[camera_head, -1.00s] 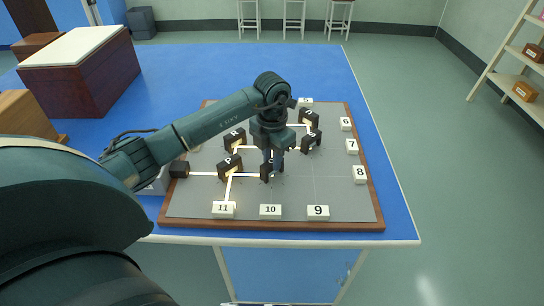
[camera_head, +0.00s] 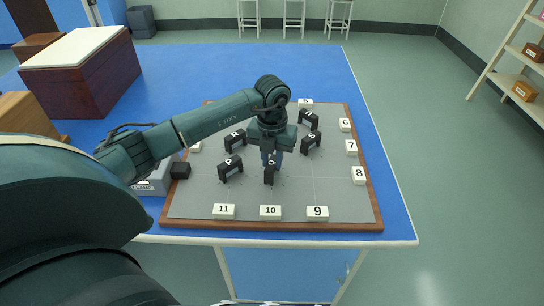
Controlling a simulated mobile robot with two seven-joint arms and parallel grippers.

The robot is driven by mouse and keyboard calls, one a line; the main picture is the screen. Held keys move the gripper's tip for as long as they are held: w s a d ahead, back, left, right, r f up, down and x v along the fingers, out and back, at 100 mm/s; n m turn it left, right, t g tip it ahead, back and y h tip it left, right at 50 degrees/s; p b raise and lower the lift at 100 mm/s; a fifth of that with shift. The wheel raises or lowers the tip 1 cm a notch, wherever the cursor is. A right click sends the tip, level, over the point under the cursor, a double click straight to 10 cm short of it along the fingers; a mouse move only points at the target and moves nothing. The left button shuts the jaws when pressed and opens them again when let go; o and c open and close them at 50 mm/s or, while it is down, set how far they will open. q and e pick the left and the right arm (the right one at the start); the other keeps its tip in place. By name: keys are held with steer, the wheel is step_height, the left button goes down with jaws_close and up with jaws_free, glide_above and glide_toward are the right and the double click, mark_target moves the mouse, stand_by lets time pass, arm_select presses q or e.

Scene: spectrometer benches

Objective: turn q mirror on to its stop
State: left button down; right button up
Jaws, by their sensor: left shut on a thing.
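The q mirror (camera_head: 270,174), a small black block on the grey board (camera_head: 300,190), stands near the board's middle. Its lettered face is narrow and seen almost edge-on. My left gripper (camera_head: 271,159) comes down over it from above and is shut on it; the fingers partly hide its upper part. The mirror's exact contact with any stop is too small to tell. My right gripper is not in view.
Other black mirror blocks stand close by: one to the left (camera_head: 230,169), one behind left (camera_head: 235,141), and two behind right (camera_head: 312,142) (camera_head: 308,119). Numbered white blocks (camera_head: 318,212) line the board.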

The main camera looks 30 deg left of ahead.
mark_target(272, 162)
arm_select(q)
steer(key=shift+r+n, duration=0.1)
steer(key=shift+n, duration=1.4)
steer(key=c, duration=1.2)
jaws_free()
steer(key=shift+c, duration=0.2)
step_height(272, 162, up, 13)
steer(key=shift+b, duration=0.3)
